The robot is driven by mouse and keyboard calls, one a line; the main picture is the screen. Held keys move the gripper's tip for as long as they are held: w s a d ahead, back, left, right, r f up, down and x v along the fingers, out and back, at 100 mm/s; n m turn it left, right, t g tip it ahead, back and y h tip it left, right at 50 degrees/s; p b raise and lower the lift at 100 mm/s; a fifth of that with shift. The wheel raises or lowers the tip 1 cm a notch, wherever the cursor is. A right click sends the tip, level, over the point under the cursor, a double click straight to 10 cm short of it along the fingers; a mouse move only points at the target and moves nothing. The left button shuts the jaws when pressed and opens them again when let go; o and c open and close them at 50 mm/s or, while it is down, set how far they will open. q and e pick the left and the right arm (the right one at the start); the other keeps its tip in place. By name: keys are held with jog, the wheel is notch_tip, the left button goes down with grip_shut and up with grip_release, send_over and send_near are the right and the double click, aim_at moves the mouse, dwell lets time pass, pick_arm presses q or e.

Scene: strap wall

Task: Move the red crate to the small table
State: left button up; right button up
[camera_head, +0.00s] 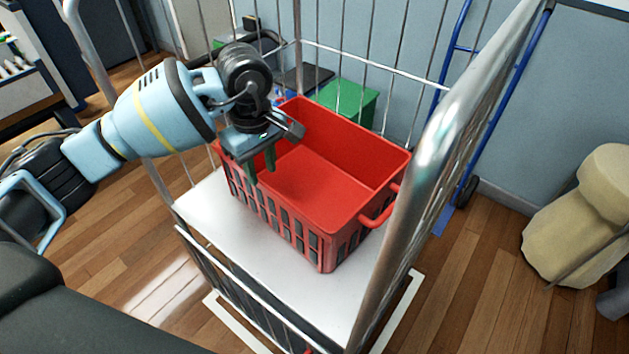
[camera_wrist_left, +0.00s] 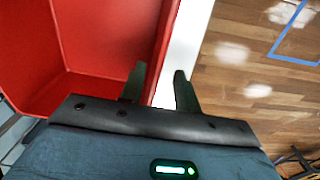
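The red crate (camera_head: 345,140) stands upright and empty on the white platform (camera_head: 265,265) of a wire-sided trolley. It has slotted sides and a handle on its right end. My left gripper (camera_head: 260,172) is over the crate's left long wall, fingers pointing down. In the left wrist view, the gripper (camera_wrist_left: 158,75) is open, with the crate's rim (camera_wrist_left: 161,70) running between its two fingers. A gap shows on both sides, so it is not clamped. My right gripper is out of view. I cannot identify the small table in these frames.
The trolley's thick metal post (camera_head: 440,150) rises close to the crate's right end. A green box (camera_head: 350,100) sits behind the crate. A blue hand truck (camera_head: 470,110) leans at the wall. A beige sack (camera_head: 580,215) stands at right. Wooden floor is clear at front right.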

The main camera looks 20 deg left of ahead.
aim_at(265, 192)
pick_arm(q)
notch_tip(265, 192, down, 8)
jog(key=shift+r, duration=0.25)
dwell(0.4)
jog(key=shift+w, duration=0.1)
jog(key=shift+c, duration=0.3)
grip_shut()
jog(key=shift+f, duration=0.1)
dwell(0.7)
